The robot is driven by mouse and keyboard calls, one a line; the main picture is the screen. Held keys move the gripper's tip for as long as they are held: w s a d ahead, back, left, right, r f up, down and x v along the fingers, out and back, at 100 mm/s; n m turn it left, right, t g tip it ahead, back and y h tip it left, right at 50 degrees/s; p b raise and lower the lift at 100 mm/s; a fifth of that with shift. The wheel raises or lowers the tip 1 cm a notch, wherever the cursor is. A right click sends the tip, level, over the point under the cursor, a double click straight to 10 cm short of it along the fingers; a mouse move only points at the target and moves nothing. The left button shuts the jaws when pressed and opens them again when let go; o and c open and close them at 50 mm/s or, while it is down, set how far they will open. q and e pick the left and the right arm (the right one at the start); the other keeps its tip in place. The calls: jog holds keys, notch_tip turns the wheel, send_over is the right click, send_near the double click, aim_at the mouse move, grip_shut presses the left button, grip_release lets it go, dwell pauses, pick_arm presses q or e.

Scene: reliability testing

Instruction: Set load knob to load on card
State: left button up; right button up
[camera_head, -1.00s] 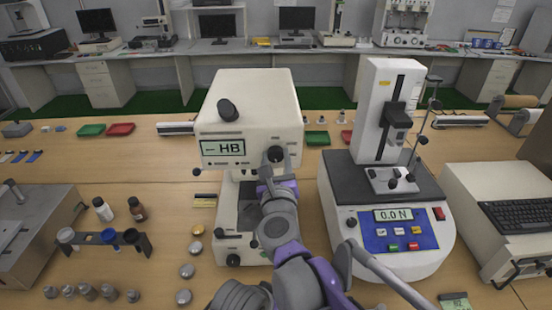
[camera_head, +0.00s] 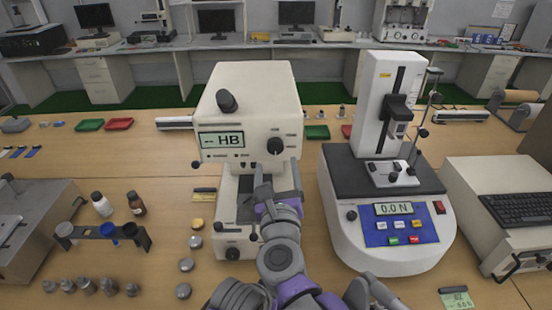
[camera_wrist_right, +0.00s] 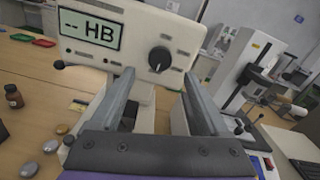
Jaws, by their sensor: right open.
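The hardness tester (camera_head: 248,100) is a cream machine with a display reading "-- HB". Its round black load knob (camera_head: 275,146) is on the right of the front panel; it also shows in the right wrist view (camera_wrist_right: 159,59). The knob's marks are too small to read. My right gripper (camera_head: 277,172) is open and empty, below and in front of the knob, apart from it. In the wrist view its two fingers (camera_wrist_right: 158,80) point up toward the panel, the knob between their line. A small green card (camera_head: 457,299) with unclear figures lies at the lower right. My left gripper is not seen.
A force tester (camera_head: 385,215) reading 0.0 N stands close on the right. Bare table lies between the discs and rack.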

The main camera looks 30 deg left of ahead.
jog(key=v, duration=0.4)
jog(key=shift+w, duration=0.1)
dwell(0.6)
